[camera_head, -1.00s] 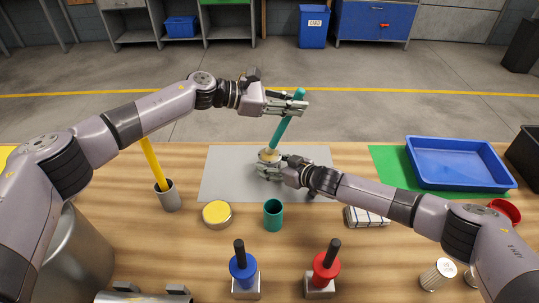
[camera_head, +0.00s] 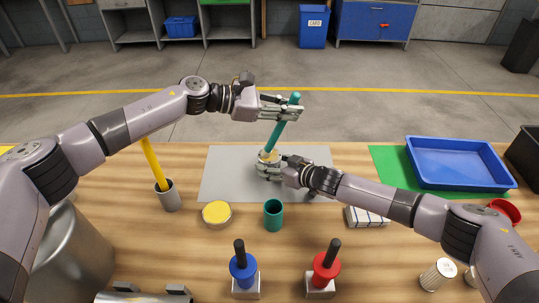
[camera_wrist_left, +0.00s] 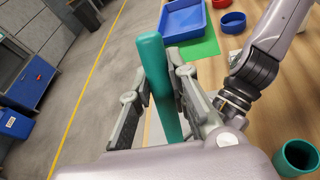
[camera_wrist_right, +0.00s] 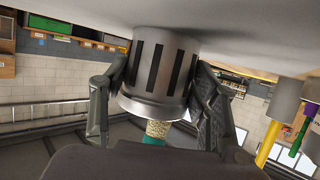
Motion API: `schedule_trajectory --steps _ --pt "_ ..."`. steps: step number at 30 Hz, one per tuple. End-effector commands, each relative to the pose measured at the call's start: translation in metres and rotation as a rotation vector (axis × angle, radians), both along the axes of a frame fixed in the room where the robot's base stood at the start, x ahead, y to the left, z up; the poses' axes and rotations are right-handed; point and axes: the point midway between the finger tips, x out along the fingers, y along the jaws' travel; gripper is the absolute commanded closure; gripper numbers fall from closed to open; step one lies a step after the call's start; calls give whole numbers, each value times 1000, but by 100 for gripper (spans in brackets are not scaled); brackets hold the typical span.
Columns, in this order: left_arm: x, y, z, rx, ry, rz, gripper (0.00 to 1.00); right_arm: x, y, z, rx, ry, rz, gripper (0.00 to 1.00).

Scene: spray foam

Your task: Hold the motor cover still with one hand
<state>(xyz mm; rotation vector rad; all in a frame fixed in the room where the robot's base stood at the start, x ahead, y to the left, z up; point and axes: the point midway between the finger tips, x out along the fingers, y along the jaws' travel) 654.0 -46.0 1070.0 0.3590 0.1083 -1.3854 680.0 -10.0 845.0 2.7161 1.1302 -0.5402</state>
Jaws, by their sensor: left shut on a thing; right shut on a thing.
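The motor cover is a grey metal cylinder with dark slots (camera_wrist_right: 160,65), seen large in the right wrist view. It stands on the grey mat (camera_head: 225,180). My right gripper (camera_head: 268,168) is shut on its sides, and its fingers hide most of it in the head view. My left gripper (camera_head: 288,110) is shut on the teal handle of a brush (camera_head: 279,132), which also runs between the fingers in the left wrist view (camera_wrist_left: 158,75). The handle is tilted. The brush's pale bristly tip (camera_wrist_right: 158,128) is at the cover's open end; how deep it reaches is hidden.
A teal cup (camera_head: 273,215) and a yellow-topped tin (camera_head: 217,214) stand in front of the mat. A grey holder with a yellow stick (camera_head: 168,196) is left. A blue tray (camera_head: 455,165) is right.

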Motion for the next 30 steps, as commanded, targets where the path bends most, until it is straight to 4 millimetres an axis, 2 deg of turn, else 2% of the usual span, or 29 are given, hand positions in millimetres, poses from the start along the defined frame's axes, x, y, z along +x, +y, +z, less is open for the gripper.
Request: schedule_trajectory --steps 4,16,30 --pt "-1 0 1 1 4 -2 100 -1 0 -2 1 4 0 81" --pt "0 0 39 0 0 0 100 -1 0 -2 -1 4 0 81" --pt "0 0 43 0 0 0 100 -1 0 -2 -1 4 0 81"
